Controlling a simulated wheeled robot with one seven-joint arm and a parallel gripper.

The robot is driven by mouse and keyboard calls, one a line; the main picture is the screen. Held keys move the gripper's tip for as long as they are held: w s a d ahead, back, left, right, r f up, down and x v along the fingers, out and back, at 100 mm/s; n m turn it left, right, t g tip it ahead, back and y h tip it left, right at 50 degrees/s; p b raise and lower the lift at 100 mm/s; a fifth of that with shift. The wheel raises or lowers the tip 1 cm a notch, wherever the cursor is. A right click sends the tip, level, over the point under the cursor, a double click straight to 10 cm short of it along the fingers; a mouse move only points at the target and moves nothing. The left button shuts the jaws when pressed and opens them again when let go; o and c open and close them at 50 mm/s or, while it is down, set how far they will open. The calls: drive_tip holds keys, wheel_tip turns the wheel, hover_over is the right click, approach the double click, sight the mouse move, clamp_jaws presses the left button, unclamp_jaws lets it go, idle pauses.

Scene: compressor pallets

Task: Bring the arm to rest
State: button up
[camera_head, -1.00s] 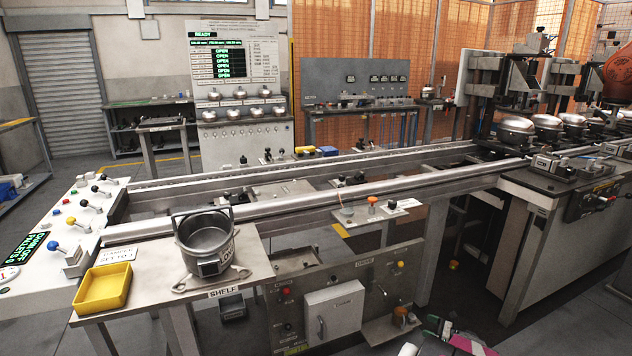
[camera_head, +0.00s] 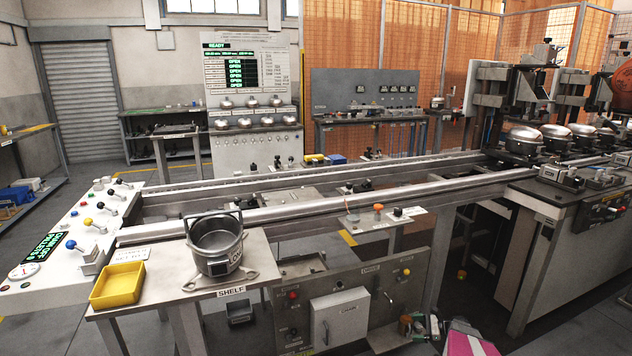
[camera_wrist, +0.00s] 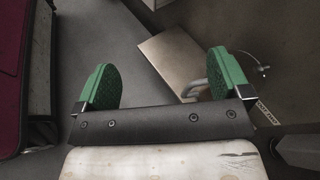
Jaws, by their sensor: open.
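My gripper (camera_wrist: 162,82) is open in the wrist view, with its two green pads wide apart and nothing between them. Grey floor and a light flat panel with a grey handle (camera_wrist: 196,88) show beyond the pads. In the head view a small part of my arm, with pink and green on it, shows at the bottom edge, right of the grey cabinet (camera_head: 340,318). The fingertips cannot be made out there.
A shelf table (camera_head: 178,262) holds a grey pot (camera_head: 216,246) and a yellow tray (camera_head: 118,286). A lever panel (camera_head: 60,240) stands to the left. A long rail conveyor (camera_head: 330,205) runs to the machine at right. The floor at lower left is clear.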

drive_tip(key=s+a+r+n+g+h, duration=0.2)
drive_tip(key=s+a+r+n+h, duration=0.4)
drive_tip(key=s+a+r+n, duration=0.3)
drive_tip(key=s+a+r+n+g+h, duration=0.2)
drive_tip(key=s+a+r+n+h, duration=0.5)
drive_tip(key=a+r, duration=0.9)
drive_tip(key=s+r+n, duration=0.2)
drive_tip(key=s+r, duration=0.1)
drive_tip(key=r, duration=0.2)
drive_tip(key=shift+s+h, duration=0.2)
drive_tip(key=shift+h, duration=0.1)
